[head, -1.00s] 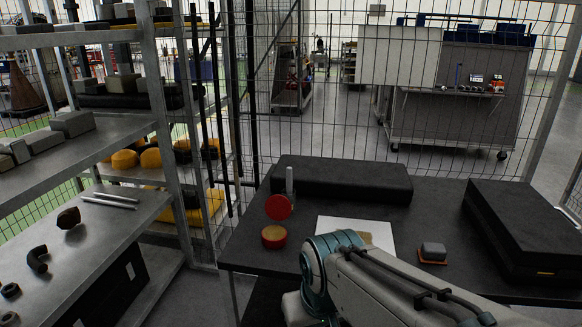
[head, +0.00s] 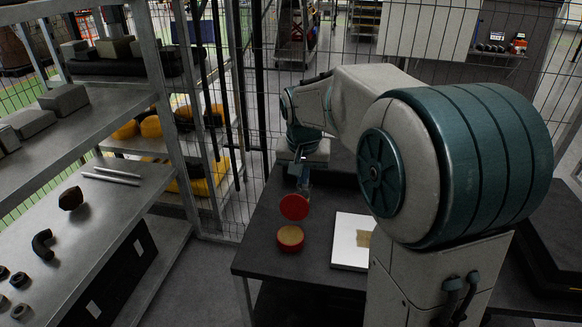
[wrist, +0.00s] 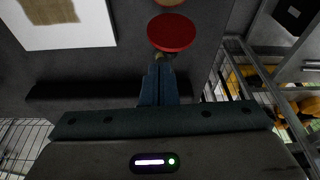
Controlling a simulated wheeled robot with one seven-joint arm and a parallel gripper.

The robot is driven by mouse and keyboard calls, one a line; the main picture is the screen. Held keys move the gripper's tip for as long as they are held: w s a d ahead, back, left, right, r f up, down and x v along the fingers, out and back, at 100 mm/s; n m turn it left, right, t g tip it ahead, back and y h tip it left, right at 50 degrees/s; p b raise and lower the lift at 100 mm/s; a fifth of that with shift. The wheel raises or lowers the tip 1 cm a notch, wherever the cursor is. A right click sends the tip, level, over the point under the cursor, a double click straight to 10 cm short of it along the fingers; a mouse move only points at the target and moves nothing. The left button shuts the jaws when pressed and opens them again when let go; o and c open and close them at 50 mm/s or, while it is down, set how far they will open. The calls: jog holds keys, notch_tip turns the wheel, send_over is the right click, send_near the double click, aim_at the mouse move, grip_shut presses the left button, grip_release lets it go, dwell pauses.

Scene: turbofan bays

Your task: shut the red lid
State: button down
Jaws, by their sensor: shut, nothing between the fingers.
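The red lid (head: 294,207) stands raised at the back edge of its round red container (head: 290,238) on the dark table. The container's tan inside shows, so it is open. In the wrist view the lid (wrist: 172,33) is a red disc just beyond the fingertips, and the container (wrist: 172,2) is cut off at the top edge. My gripper (head: 304,184) points down behind the lid, its fingers together and empty. In the wrist view my gripper's fingertips (wrist: 158,70) are close to the lid; I cannot tell whether they touch it.
A white board with a tan patch (head: 352,240) lies right of the container. A metal shelf unit with grey blocks (head: 63,99) and small dark parts stands at the left. A wire mesh fence closes off the back. My arm hides the table's right part.

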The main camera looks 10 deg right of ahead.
send_over(296, 204)
jog(key=w, duration=0.2)
jog(key=d+p+x, duration=0.1)
jog(key=p+x, duration=0.1)
jog(key=x, duration=0.7)
jog(key=shift+w+f+m+p, duration=0.2)
jog(key=shift+w+m+p, duration=0.15)
jog(key=shift+w, duration=0.1)
jog(key=shift+s+a+t+b, duration=0.15)
jog(key=shift+t+b, duration=0.15)
jog(key=shift+b, duration=0.45)
jog(key=shift+r+h+b, duration=0.15)
jog(key=shift+h+b, duration=0.15)
jog(key=shift+b, duration=0.05)
